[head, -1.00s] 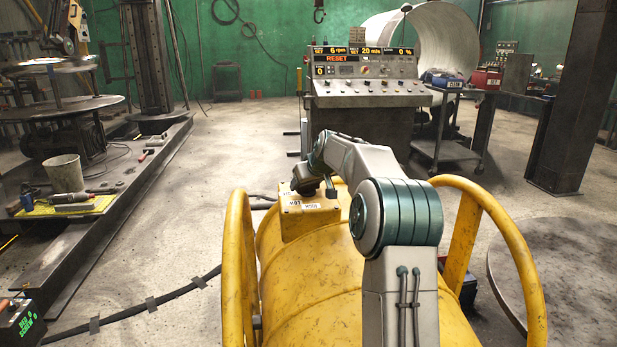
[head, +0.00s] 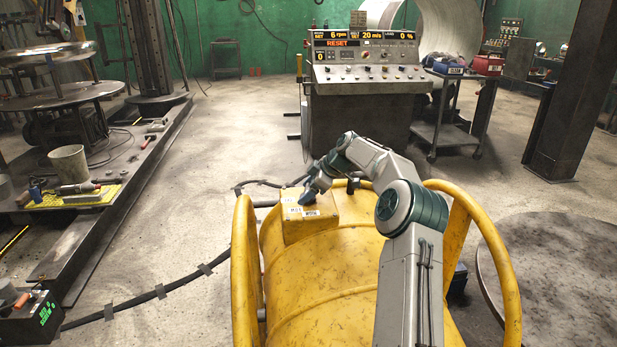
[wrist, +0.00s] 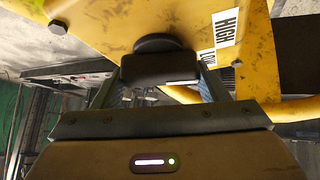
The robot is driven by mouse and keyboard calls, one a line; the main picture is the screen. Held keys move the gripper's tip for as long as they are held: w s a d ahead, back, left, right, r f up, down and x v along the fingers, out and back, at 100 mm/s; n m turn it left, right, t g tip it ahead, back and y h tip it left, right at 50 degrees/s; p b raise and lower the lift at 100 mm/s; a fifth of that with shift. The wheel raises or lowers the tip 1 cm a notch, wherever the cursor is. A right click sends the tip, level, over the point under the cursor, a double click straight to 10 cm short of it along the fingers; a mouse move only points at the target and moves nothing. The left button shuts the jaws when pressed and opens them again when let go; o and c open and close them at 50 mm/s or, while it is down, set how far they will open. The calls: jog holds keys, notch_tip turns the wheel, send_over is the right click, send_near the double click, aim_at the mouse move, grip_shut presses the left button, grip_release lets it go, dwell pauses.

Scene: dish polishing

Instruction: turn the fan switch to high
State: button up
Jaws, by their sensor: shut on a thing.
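The fan is a large yellow drum (head: 330,285) with a yellow switch box (head: 322,228) on its top. In the wrist view a dark switch knob (wrist: 158,68) on a round base stands out from the yellow box face (wrist: 110,20). White labels beside it read HIGH (wrist: 227,26) and LOW (wrist: 208,58). The knob's bar lies across the view, between the two fingers. My gripper (wrist: 160,88) is shut on the knob, one finger at each end. In the head view my gripper (head: 308,197) is small at the box, and the knob is hidden there.
Curved yellow tube guards (head: 245,270) stand at both sides of the drum. A control console (head: 365,95) is behind it. A round metal plate (head: 565,275) lies at the right, and a taped cable (head: 160,292) runs along the floor at the left.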

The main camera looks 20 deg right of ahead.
jog(key=n+p, duration=0.1)
jog(key=p, duration=0.1)
jog(key=n+g+p, duration=0.1)
jog(key=n+p, duration=0.1)
jog(key=p, duration=0.1)
jog(key=shift+r+g+y, duration=0.15)
jog(key=shift+g+y, duration=0.15)
jog(key=shift+n+g+p, duration=0.3)
jog(key=shift+n+p, duration=0.1)
jog(key=shift+p, duration=0.2)
jog(key=shift+f, duration=0.25)
jog(key=o, duration=1)
jog(key=shift+a, duration=0.1)
jog(key=shift+c, duration=0.2)
jog(key=shift+r, duration=0.15)
jog(key=p+v, duration=0.2)
jog(key=v, duration=1.1)
jog(key=shift+s+d, duration=0.15)
jog(key=shift+d, duration=0.2)
jog(key=shift+r, duration=0.15)
